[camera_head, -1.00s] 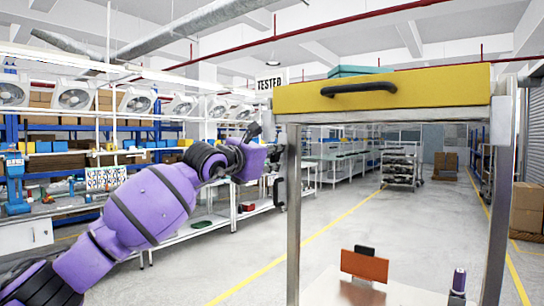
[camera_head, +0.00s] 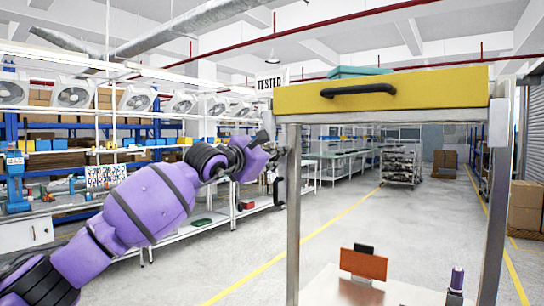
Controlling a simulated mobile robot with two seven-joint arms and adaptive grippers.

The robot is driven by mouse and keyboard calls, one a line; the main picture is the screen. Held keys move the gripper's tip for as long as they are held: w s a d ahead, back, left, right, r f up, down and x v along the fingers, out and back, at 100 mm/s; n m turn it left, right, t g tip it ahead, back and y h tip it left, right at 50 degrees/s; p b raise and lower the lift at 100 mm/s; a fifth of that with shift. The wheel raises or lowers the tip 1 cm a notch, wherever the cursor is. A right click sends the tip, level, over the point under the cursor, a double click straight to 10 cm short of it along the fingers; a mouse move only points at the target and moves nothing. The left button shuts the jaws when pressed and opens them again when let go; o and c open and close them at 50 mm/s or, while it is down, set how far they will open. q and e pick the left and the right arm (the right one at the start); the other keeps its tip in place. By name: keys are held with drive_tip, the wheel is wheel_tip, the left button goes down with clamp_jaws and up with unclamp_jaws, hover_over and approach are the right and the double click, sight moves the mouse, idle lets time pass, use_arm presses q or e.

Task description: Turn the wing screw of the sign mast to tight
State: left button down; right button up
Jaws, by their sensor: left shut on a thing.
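The white sign reading TESTED (camera_head: 270,82) stands upright on its mast at the left rear of the yellow-topped cart. My left gripper (camera_head: 270,148), at the end of the purple arm, is beside the cart's left post, below the sign. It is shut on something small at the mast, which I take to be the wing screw. The screw itself is hidden by the dark fingers, so its angle cannot be seen. My right gripper is not in view.
The cart's yellow drawer (camera_head: 382,92) has a black handle, and a teal item (camera_head: 360,71) lies on top. An orange plate (camera_head: 363,264) and a dark bottle-like item (camera_head: 457,280) stand on the lower shelf. Workbenches are at left; the aisle floor (camera_head: 400,215) is clear.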

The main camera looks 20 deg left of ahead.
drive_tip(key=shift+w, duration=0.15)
use_arm(q)
drive_tip(key=shift+m, duration=1)
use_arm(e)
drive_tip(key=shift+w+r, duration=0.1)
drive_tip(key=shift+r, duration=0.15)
use_arm(q)
drive_tip(key=shift+m, duration=1)
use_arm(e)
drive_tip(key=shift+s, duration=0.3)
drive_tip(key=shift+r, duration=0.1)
